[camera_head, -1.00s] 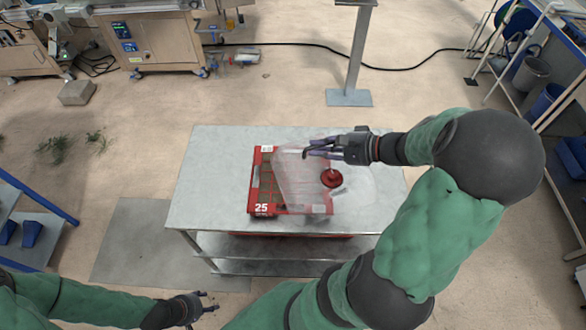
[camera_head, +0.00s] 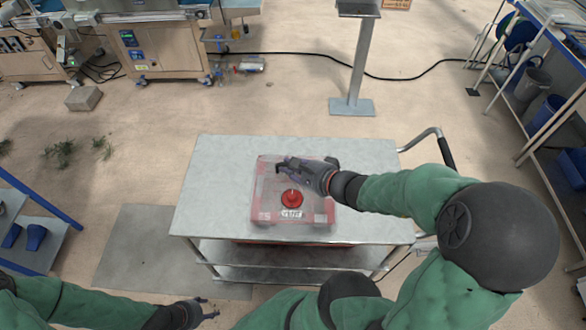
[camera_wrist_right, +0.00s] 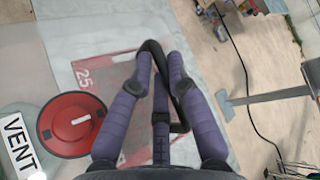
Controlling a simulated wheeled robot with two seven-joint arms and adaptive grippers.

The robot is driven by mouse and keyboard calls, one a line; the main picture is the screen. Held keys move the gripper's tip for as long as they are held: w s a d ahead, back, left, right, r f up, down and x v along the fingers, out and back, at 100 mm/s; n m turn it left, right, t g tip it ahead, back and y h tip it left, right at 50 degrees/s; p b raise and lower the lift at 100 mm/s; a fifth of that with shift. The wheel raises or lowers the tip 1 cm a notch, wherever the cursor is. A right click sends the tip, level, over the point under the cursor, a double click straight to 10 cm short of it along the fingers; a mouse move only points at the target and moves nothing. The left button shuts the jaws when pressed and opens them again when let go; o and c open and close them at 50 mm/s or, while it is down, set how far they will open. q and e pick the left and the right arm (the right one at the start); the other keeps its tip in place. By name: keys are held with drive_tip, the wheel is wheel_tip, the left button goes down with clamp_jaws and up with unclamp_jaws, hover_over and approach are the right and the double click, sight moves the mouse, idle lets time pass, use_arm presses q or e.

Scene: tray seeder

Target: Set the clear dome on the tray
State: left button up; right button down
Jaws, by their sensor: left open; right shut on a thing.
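The clear dome (camera_head: 265,200) is a see-through cover with a round red vent cap (camera_head: 292,199) and a VENT label. It lies over the red tray (camera_head: 328,216) on the metal cart, roughly lined up with it. I cannot tell whether its rim touches the tray. My right gripper (camera_head: 284,165) is above the dome, shut on its dark handle (camera_wrist_right: 155,50), in the right wrist view. The tray's "25" corner also shows there through the dome (camera_wrist_right: 30,70). My left gripper (camera_head: 213,308) is open and empty, low at the front, away from the cart.
The metal cart top (camera_head: 215,180) is clear left of the tray and right of it. A grey post (camera_head: 356,70) stands behind the cart. A blue-framed shelf (camera_head: 30,215) is at the left, and a rack with bins (camera_head: 545,110) at the right.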

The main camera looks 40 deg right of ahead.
sight(284, 155)
drive_tip(key=w+d+f, duration=0.1)
drive_tip(key=w, duration=0.1)
drive_tip(key=w+d+f, duration=0.1)
drive_tip(key=w+d, duration=0.1)
drive_tip(key=shift+f, duration=0.2)
drive_tip(key=w+d+f+b, duration=0.2)
drive_tip(key=w+d+f, duration=0.1)
drive_tip(key=f, duration=0.6)
drive_tip(key=shift+w+d+b, duration=0.35)
drive_tip(key=shift+w+d, duration=0.05)
drive_tip(key=shift+w, duration=0.2)
drive_tip(key=shift+f, duration=0.15)
drive_tip(key=c, duration=1.2)
unclamp_jaws()
